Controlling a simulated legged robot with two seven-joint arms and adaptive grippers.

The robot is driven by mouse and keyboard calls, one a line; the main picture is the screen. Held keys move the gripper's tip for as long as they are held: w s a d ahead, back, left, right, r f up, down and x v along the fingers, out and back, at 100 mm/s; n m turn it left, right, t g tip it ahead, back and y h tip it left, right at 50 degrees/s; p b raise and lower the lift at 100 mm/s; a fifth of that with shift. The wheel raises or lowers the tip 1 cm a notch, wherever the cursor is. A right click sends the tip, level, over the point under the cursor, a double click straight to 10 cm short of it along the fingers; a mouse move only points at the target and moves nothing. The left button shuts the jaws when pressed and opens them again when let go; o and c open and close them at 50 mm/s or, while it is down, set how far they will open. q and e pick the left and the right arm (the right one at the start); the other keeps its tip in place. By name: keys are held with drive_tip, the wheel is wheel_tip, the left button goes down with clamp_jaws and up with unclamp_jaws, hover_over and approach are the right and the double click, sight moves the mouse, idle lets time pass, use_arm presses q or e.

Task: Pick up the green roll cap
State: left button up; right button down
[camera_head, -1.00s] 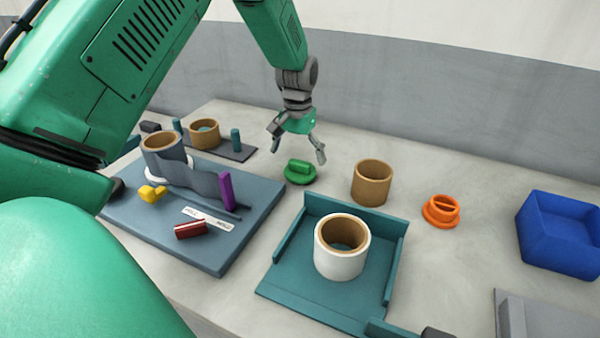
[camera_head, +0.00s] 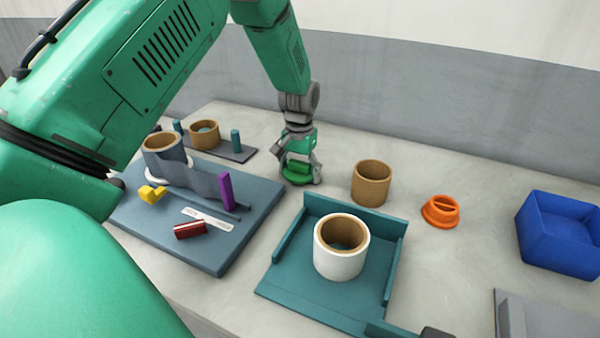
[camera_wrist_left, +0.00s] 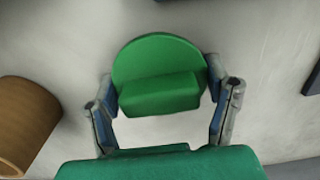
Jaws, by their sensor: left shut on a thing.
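The green roll cap (camera_head: 297,179) is a round disc with a raised grip bar, lying on the pale table to the right of the blue-grey board. My left gripper (camera_head: 300,170) is down over it, with its fingers on either side. In the left wrist view the cap (camera_wrist_left: 160,75) sits between the two fingers of the gripper (camera_wrist_left: 162,100), which is shut on the raised bar. The cap appears to be still at table height. My right gripper is not in view.
A brown cardboard ring (camera_head: 371,184) stands right of the cap. A teal tray (camera_head: 290,275) holds a white roll (camera_head: 340,262). An orange cap (camera_head: 441,211) and a blue bin (camera_head: 560,250) are farther right. The board (camera_head: 205,258) with a film roll is at left.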

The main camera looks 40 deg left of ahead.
sight(301, 163)
use_arm(q)
drive_tip(key=r, duration=0.6)
drive_tip(key=r+p, duration=0.1)
drive_tip(key=r, duration=0.2)
drive_tip(key=shift+d+r, duration=0.35)
drive_tip(key=s+d+r+m+p, duration=0.2)
drive_tip(key=s+d+p, duration=0.4)
drive_tip(key=d, duration=0.5)
drive_tip(key=s+d+r+m+p, duration=0.25)
drive_tip(key=s+d+p, duration=0.35)
drive_tip(key=d, duration=0.5)
drive_tip(key=f+b, duration=0.1)
drive_tip(key=b, duration=0.1)
drive_tip(key=s+f+b, duration=0.1)
drive_tip(key=f+b, duration=0.3)
drive_tip(key=shift+s+f, duration=0.1)
drive_tip(key=shift+s, duration=0.2)
drive_tip(key=shift+d+f+b, duration=0.1)
drive_tip(key=shift+f+b, duration=0.4)
drive_tip(key=shift+b, duration=0.1)
drive_tip(key=shift+s+p, duration=0.2)
drive_tip(key=shift+p, duration=0.3)
